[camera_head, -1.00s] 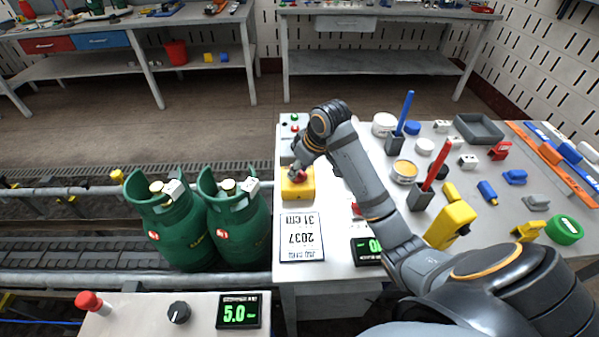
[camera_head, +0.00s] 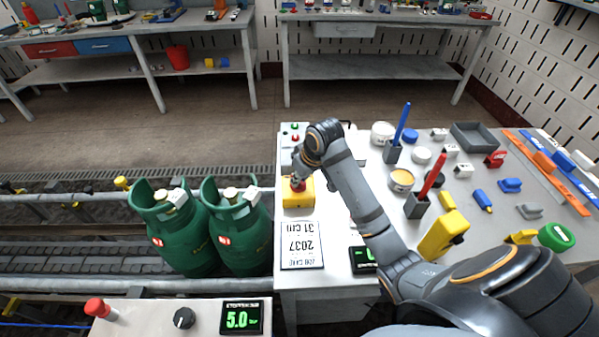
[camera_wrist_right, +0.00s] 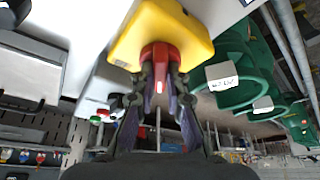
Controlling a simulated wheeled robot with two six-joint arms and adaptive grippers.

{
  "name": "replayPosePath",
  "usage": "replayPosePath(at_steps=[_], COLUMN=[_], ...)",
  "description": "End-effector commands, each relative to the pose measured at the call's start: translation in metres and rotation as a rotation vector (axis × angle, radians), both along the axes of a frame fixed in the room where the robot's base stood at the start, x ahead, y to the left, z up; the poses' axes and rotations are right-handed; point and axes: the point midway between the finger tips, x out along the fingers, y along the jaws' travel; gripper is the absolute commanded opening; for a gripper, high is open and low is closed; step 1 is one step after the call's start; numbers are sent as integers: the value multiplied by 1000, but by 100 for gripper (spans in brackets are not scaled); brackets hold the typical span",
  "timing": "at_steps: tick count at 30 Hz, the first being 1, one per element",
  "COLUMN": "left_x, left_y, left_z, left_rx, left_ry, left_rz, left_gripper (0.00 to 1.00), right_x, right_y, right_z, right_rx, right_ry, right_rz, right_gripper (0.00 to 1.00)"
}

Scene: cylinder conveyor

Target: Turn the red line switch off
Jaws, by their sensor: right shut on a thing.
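The red switch (camera_head: 298,185) is a knob on top of a yellow box (camera_head: 299,200) at the left edge of the white table. In the right wrist view, the red knob (camera_wrist_right: 160,54) sits on the yellow box (camera_wrist_right: 165,28) and has a pale mark on its side. My right gripper (camera_wrist_right: 161,76) is shut on the red knob, one dark finger on each side. In the head view the right gripper (camera_head: 299,179) partly hides the knob, so its turn angle is hard to read. My left gripper is not in view.
Two green gas cylinders (camera_head: 183,240) stand on the conveyor left of the table. A printed card (camera_head: 302,246) lies in front of the yellow box. A panel with a 5.0 display (camera_head: 241,317) is at the lower left. Tools and cups crowd the table's right side.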

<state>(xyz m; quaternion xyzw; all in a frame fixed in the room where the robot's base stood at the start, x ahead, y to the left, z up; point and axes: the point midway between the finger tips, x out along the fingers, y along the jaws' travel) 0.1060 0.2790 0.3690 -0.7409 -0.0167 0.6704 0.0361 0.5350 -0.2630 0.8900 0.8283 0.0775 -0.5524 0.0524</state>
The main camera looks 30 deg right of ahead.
Motion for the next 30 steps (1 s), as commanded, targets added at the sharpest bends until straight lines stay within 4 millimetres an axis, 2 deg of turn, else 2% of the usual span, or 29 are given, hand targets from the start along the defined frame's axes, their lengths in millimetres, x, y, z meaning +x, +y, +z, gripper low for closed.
replayPosePath(at_steps=[1,15,24,30], left_x=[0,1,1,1], left_y=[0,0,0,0], left_z=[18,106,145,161], left_rx=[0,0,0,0], left_ry=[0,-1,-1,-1], left_rz=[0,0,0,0], left_gripper=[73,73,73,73], right_x=[-2,-2,0,1], right_y=[2,5,6,7], right_z=[8,8,5,3], right_rx=[4,2,1,0], right_ry=[8,9,7,6], right_rz=[-33,-473,-758,-947], right_gripper=[0,0,0,0])
